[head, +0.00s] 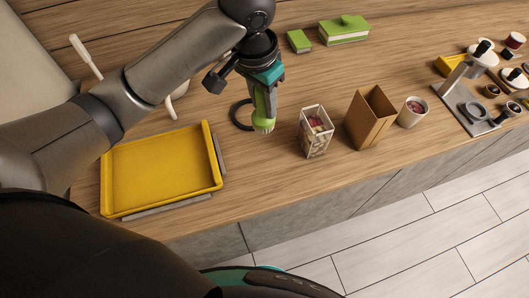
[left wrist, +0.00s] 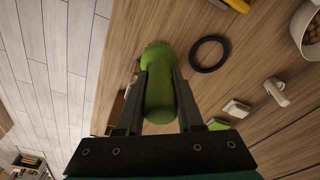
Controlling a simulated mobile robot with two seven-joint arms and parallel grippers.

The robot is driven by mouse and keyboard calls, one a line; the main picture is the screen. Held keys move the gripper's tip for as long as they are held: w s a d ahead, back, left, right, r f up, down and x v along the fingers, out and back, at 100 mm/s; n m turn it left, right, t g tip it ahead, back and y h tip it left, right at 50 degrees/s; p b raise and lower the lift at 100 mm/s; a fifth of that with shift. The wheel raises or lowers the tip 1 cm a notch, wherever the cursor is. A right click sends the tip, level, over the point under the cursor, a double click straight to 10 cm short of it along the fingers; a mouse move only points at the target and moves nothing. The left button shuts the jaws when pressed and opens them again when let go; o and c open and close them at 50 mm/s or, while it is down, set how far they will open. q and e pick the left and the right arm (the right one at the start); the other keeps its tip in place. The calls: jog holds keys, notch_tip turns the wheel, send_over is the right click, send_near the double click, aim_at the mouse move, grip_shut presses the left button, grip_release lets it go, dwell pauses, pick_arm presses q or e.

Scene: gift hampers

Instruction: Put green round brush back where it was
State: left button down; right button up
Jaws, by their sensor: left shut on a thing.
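The green round brush (head: 263,122) hangs below my left gripper (head: 265,97), its pale end pointing down toward the wooden counter. In the left wrist view the green brush (left wrist: 160,92) lies between the two dark fingers of my left gripper (left wrist: 160,78), which are shut on it. A black ring (head: 233,119) lies flat on the counter just left of the brush. The ring also shows in the left wrist view (left wrist: 194,57), apart from the brush. I cannot tell whether the brush touches the counter. My right gripper is not in view.
A yellow tray (head: 160,172) lies to the left. A clear box with contents (head: 316,139), a brown open box (head: 371,118) and a cup (head: 412,111) stand to the right. Green boxes (head: 344,30) lie behind. A coffee stand (head: 470,108) is at far right.

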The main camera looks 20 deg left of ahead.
aim_at(260, 128)
pick_arm(q)
jog(key=shift+d+r+p, duration=0.15)
jog(key=shift+r+p, duration=0.4)
jog(key=shift+p, duration=0.05)
jog(key=shift+f+m, duration=0.15)
jog(key=shift+m, duration=0.15)
notch_tip(260, 128, down, 20)
jog(key=shift+r+b, duration=0.1)
jog(key=shift+b, duration=0.8)
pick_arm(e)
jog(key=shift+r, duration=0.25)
pick_arm(q)
jog(key=c, duration=0.5)
grip_release()
jog(key=shift+f, duration=0.2)
jog(key=shift+c, duration=0.2)
jog(key=shift+r, duration=0.1)
jog(key=r, duration=0.4)
jog(key=r+p, duration=0.1)
jog(key=r, duration=0.3)
jog(key=s+r, duration=0.1)
jog(key=r, duration=0.3)
jog(key=shift+s+a+p, duration=0.1)
jog(key=shift+a+p, duration=0.25)
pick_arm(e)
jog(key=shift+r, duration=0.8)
